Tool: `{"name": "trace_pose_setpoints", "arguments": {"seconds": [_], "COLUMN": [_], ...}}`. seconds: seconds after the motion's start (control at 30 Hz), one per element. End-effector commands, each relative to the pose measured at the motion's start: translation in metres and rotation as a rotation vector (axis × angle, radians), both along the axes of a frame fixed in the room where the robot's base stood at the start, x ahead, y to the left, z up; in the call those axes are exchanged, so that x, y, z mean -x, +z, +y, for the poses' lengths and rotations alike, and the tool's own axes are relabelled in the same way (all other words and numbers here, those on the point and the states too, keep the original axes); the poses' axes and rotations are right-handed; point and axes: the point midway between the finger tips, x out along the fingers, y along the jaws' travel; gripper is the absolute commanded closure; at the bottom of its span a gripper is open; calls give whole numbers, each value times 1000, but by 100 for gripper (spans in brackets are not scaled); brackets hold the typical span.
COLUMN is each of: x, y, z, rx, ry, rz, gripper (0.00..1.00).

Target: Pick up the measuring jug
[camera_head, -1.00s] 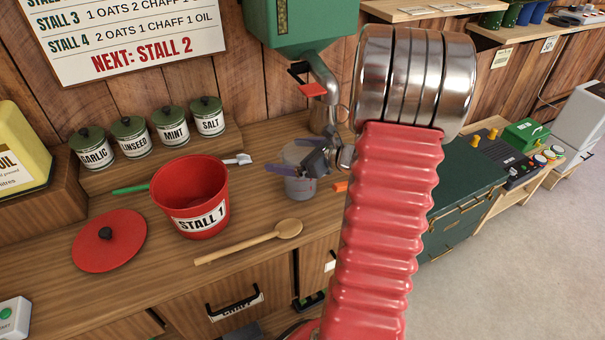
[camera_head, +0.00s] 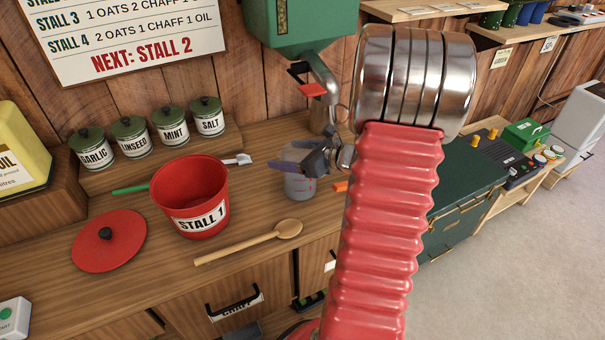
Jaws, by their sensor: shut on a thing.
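The measuring jug (camera_head: 299,186) is a small translucent grey vessel with red markings on its side. It stands upright at the right part of the wooden counter, below the green dispenser's spout. My gripper (camera_head: 298,166) is at the jug's upper part and is shut on it. The dark fingers cover part of the jug's upper side. Whether the jug's base touches the counter is hard to tell. My red ribbed arm hides the counter to the right of the jug.
A red STALL 1 bucket (camera_head: 190,205) stands left of the jug, with a wooden spoon (camera_head: 250,242) in front. A red lid (camera_head: 108,248) lies farther left. The green dispenser (camera_head: 298,25) with its metal spout hangs just above the jug. Several labelled tins stand behind.

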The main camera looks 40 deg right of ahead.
Motion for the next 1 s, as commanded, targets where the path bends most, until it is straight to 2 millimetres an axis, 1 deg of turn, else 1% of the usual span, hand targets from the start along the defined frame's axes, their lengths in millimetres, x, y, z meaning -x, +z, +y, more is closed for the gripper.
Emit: {"name": "trace_pose_setpoints", "arguments": {"seconds": [0.03,0.07,0.33,0.67,0.87,1.0], "x": [0,0,0,0,0,0], "y": [-1,-1,-1,2,19,40], "z": [0,0,0,0,0,0], "rx": [-1,-1,-2,-2,1,4], "ry": [0,0,0,-1,0,1], "rz": [1,1,2,1,0,-2], "gripper": [40,42,61,61,61,61]}}
